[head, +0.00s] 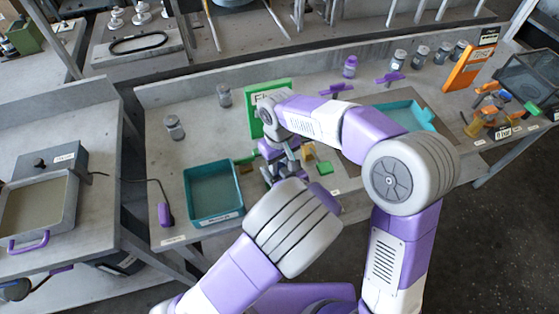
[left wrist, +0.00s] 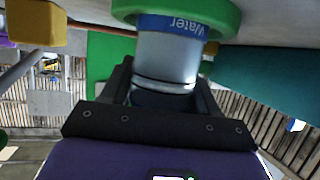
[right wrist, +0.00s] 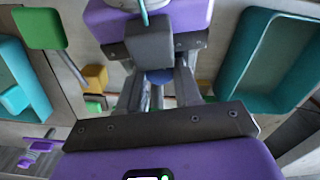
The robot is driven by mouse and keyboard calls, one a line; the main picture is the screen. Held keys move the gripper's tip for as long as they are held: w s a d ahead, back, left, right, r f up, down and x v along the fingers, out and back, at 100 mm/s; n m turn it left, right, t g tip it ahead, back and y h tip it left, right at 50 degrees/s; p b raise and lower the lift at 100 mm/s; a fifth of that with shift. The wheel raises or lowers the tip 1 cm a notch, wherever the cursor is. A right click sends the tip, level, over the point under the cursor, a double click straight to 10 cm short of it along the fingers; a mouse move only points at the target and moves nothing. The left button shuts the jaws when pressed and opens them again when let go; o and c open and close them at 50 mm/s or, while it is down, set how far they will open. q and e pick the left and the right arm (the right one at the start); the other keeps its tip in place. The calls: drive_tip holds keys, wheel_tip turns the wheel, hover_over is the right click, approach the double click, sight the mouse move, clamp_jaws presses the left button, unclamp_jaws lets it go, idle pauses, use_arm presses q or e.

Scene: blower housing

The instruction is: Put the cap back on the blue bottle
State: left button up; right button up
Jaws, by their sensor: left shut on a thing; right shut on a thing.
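The bottle (left wrist: 165,62) has a grey body with a blue band reading "Water", upside down in the left wrist view. Its end at the picture top meets a green ring (left wrist: 225,15). My left gripper (left wrist: 160,98) is shut on the bottle at its other end. My right gripper (right wrist: 160,88) is shut on a small blue piece, probably the cap (right wrist: 160,76), mostly hidden between its fingers. A grey block and purple body just beyond it are probably parts of my left gripper. In the head view my right gripper (head: 283,160) hides the bottle and cap.
A teal tray (head: 187,190) stands left of the grippers, and another teal tray (head: 428,122) stands right. A green board (head: 285,86) stands behind. Grey jars (head: 223,95) and a purple jar (head: 349,66) are farther back. An orange board (head: 468,65) stands at the right.

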sight(280, 167)
drive_tip(key=shift+f, duration=0.4)
use_arm(q)
drive_tip(key=shift+r, duration=0.1)
clamp_jaws()
use_arm(e)
drive_tip(key=o, duration=1)
drive_tip(key=shift+r, duration=2.35)
drive_tip(key=o, duration=0.6)
drive_tip(key=shift+c, duration=0.2)
drive_tip(key=shift+r, duration=0.1)
wheel_tip(280, 167, up, 12)
